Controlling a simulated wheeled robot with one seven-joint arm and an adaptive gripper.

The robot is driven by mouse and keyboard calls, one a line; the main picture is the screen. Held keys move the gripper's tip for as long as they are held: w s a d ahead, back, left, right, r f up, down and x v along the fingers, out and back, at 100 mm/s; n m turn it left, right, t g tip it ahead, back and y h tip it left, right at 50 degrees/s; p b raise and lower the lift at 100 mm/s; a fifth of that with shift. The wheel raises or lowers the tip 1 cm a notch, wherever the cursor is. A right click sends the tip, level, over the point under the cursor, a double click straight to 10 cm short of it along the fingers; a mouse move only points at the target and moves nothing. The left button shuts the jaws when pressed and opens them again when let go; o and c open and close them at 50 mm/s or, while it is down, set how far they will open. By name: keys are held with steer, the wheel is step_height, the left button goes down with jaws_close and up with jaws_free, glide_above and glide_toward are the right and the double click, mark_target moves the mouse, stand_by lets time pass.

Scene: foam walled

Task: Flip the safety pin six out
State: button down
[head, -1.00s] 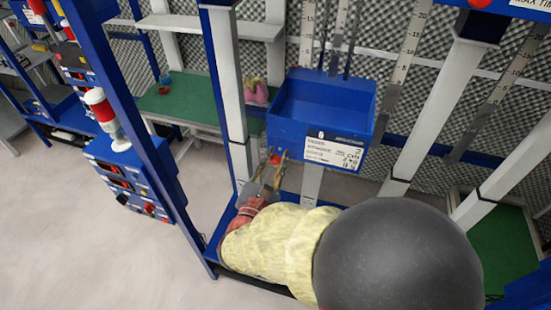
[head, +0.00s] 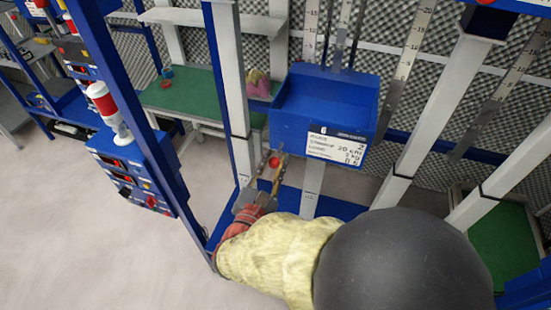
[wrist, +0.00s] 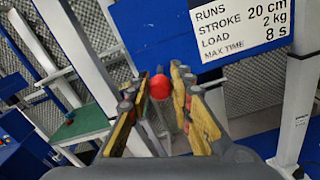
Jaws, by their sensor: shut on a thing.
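The safety pin shows as a round red knob (head: 274,162) at the lower left of the blue box (head: 322,112) marked 6. In the wrist view the red knob (wrist: 160,87) sits between the fingertips. My gripper (head: 276,159) reaches up to it from below, and its yellow-padded fingers (wrist: 160,76) are shut on the knob. The pin's shaft is mostly hidden, so I cannot tell which way it is flipped.
A white label (head: 337,145) is on the box front. A white post (head: 231,80) and a blue post (head: 120,100) stand to the left. A control box with a red-and-white lamp (head: 102,102) stands farther left. Open floor lies at the lower left.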

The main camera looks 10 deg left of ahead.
steer(key=c, duration=2)
jaws_free()
steer(key=shift+f, duration=0.1)
steer(key=shift+c, duration=0.2)
steer(key=shift+o, duration=1.4)
steer(key=shift+s, duration=0.2)
steer(key=shift+o, duration=1)
steer(key=s+a, duration=0.1)
steer(key=s, duration=1.1)
